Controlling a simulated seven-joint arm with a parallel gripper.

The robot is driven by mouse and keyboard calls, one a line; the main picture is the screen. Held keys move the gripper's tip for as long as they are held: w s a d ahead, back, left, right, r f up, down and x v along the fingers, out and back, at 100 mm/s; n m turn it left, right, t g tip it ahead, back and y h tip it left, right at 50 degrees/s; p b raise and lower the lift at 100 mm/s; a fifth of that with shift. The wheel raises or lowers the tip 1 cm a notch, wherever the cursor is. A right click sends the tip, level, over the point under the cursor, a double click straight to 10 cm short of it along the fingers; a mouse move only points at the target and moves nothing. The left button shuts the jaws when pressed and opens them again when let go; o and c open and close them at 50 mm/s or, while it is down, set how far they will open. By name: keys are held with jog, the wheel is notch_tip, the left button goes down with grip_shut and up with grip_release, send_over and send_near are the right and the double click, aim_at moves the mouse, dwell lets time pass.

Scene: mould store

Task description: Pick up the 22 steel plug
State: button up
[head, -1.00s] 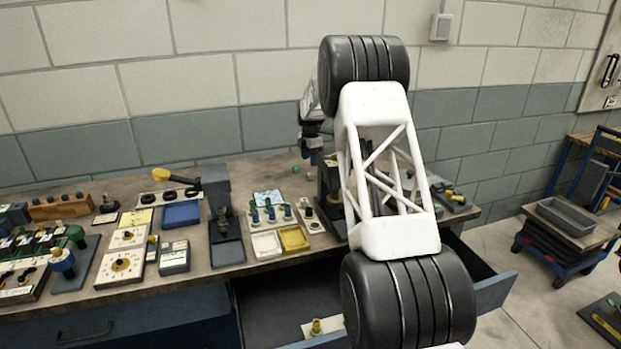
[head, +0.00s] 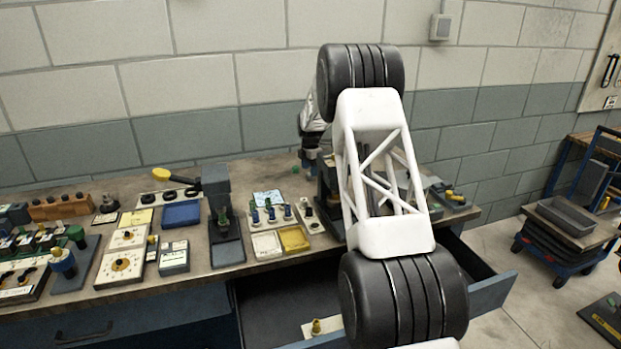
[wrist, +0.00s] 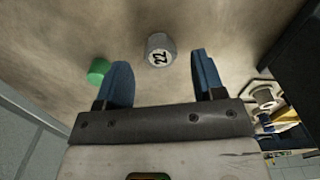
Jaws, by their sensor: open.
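The steel plug (wrist: 160,49) is a short grey cylinder with a pale top marked 22. It stands on the worn bench top in the wrist view, ahead of my gripper (wrist: 160,62) and in line with the gap between its fingers. The two blue fingers are apart with nothing held between them. In the head view my gripper (head: 311,163) is low over the back of the bench, and the plug cannot be made out there.
A green plug (wrist: 98,71) is close beside the left finger; it also shows in the head view (head: 295,169). A dark block (wrist: 298,50) and a metal fixture (wrist: 264,97) are at right. Trays and gauges crowd the bench (head: 285,180); a drawer (head: 270,310) is open below.

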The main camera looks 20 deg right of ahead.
jog(key=shift+f, duration=1.6)
jog(key=shift+c, duration=0.2)
jog(key=c, duration=1)
